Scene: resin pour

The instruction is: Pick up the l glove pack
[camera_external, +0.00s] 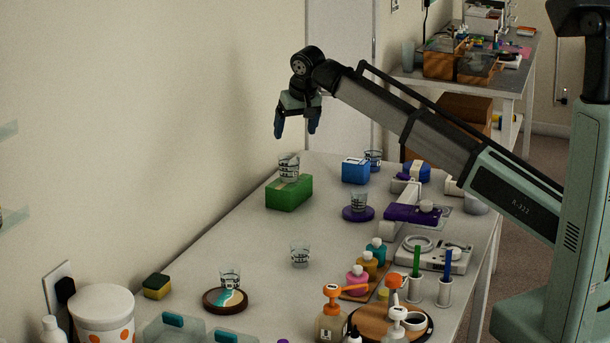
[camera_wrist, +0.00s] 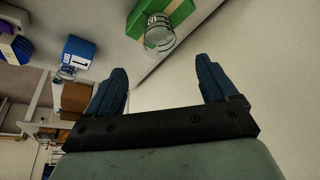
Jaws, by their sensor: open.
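My gripper (camera_external: 296,132) is open and empty, high above the far end of the table, over and slightly right of a green pack (camera_external: 289,194). Its two blue fingers also show in the wrist view (camera_wrist: 160,70). The green pack has a pale strip across its top, and a clear cup (camera_external: 288,168) stands on it. A blue pack (camera_external: 355,172) with a white label lies to the right; both packs show at the top of the wrist view, green (camera_wrist: 178,14) and blue (camera_wrist: 77,50). I cannot read an L on either pack, so which is the l glove pack is unclear.
Clear cups stand behind the blue pack (camera_external: 373,160) and on a purple disc (camera_external: 358,213). Another blue item (camera_external: 416,171) and a purple device (camera_external: 412,213) lie further right. Bottles and pumps crowd the near right. The table's left middle is mostly clear beside the wall.

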